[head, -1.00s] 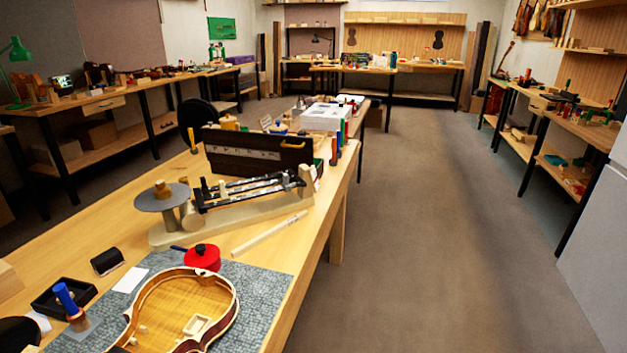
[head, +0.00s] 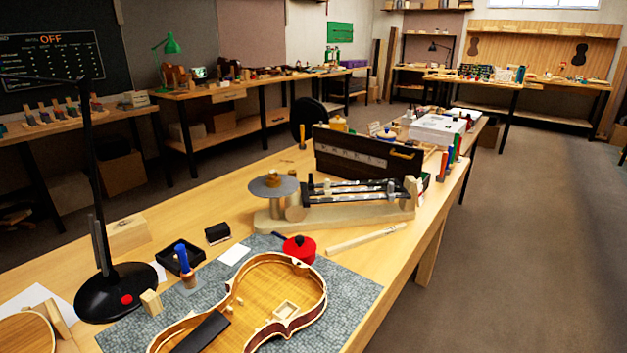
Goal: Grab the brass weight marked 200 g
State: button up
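A triple-beam balance (head: 345,208) stands on the wooden bench, with a round grey pan (head: 260,188) at its left end. A small brownish-gold piece (head: 273,179) sits on the pan. It may be a brass weight, but it is too small for me to read any marking. I cannot make out a weight marked 200 g anywhere else. My gripper is not in view.
An open violin body (head: 262,290) lies on a grey mat (head: 350,293) in front of the balance, near a red lidded pot (head: 299,248). A black lamp (head: 115,290) stands at left. A dark open case (head: 340,155) is behind the balance. Floor is clear at right.

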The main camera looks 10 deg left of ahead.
aim_at(273, 180)
jog(key=i+l+u, duration=0.45)
jog(key=i, duration=0.35)
jog(key=i+l+u, duration=0.4)
jog(key=i+l, duration=0.35)
